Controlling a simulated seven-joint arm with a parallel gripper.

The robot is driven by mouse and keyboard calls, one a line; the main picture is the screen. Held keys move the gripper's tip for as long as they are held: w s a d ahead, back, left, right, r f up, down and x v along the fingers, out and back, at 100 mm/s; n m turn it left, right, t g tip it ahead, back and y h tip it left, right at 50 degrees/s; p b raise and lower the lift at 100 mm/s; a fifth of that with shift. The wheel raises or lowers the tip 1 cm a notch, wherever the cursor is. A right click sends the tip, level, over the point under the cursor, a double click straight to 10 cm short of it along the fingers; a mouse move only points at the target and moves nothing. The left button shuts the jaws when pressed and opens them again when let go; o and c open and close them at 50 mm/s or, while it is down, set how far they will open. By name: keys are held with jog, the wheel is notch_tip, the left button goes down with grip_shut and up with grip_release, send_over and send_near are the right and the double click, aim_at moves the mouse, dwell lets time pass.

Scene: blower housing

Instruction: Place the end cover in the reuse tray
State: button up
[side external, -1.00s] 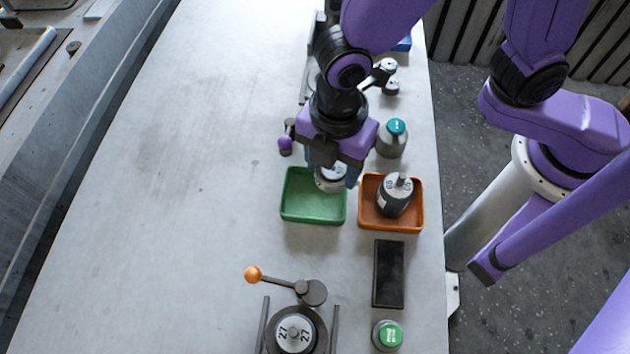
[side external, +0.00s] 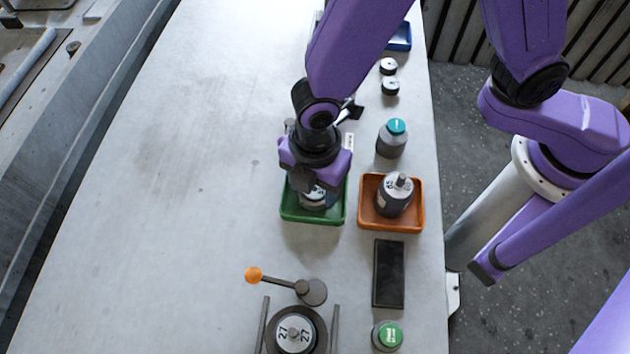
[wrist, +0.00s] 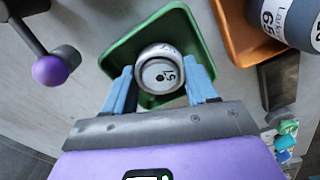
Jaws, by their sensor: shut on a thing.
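My gripper (wrist: 160,84) is shut on a round silver part with a pale numbered face, which I take as the end cover (wrist: 161,72). Its two blue fingers are on either side of it. The end cover also shows in the side external view (side external: 314,200), partly hidden by my wrist. It is over or inside the green tray (side external: 312,220), within its outline; I cannot tell if it touches the tray floor. No label on the green tray is visible. The tray also shows in the wrist view (wrist: 197,47).
An orange tray (side external: 392,227) beside the green one holds a dark motor-like part (side external: 394,198). A teal-capped bottle (side external: 392,140) stands behind it. A fixture (side external: 295,335) with an orange-knobbed lever is in front. The table's left is clear.

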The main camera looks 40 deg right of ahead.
jog(key=shift+f, duration=0.2)
jog(key=o, duration=0.8)
notch_tip(320, 180, up, 12)
jog(key=r, duration=0.1)
jog(key=s+d+m, duration=0.2)
jog(key=d+m, duration=0.1)
jog(key=d, duration=0.6)
jog(key=s+d+r+m, duration=0.1)
jog(key=s+d+m, duration=0.2)
jog(key=d, duration=0.7)
jog(key=s+d+r+m, duration=0.1)
jog(key=d+m, duration=0.3)
jog(key=d, duration=0.5)
jog(key=shift+s+d, duration=0.15)
jog(key=shift+s, duration=0.55)
